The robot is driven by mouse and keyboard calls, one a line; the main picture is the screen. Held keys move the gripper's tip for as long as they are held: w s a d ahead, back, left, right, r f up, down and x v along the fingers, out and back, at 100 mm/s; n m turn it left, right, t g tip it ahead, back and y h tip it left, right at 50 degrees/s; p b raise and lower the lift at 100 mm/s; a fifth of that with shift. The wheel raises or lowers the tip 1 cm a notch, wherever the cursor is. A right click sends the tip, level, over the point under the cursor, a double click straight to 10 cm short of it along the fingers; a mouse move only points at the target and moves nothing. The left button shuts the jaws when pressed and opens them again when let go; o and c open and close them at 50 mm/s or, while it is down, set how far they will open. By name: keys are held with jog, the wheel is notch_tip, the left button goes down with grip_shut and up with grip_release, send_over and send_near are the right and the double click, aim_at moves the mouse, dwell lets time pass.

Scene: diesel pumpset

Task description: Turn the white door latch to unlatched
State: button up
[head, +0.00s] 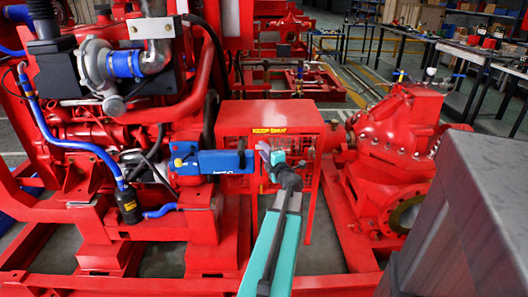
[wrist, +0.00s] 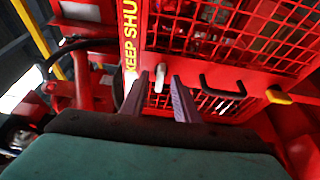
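In the wrist view a small white latch (wrist: 160,77) stands on the red cage door, seen between my two fingertips. My gripper (wrist: 159,80) is open, with its grey fingers on either side of the latch and a visible gap to each; whether it touches cannot be told. In the head view my gripper (head: 269,152) is at the front of the red guard box (head: 268,114); the latch is not clear there.
A yellow "KEEP SHUT" label (wrist: 130,45) runs beside the mesh door. In the head view a blue box (head: 215,162) is just left of my gripper. A red pump (head: 395,140) stands to the right, and the engine with its turbocharger (head: 105,65) to the left.

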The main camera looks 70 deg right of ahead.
jog(key=shift+s+a, duration=0.1)
jog(key=shift+a, duration=0.05)
jog(key=p+v, duration=0.4)
jog(key=v, duration=0.9)
jog(key=shift+s+r+p, duration=0.15)
jog(key=shift+s+p, duration=0.05)
jog(key=shift+p, duration=0.15)
jog(key=shift+a, duration=0.2)
jog(key=shift+s, duration=0.1)
dwell(0.5)
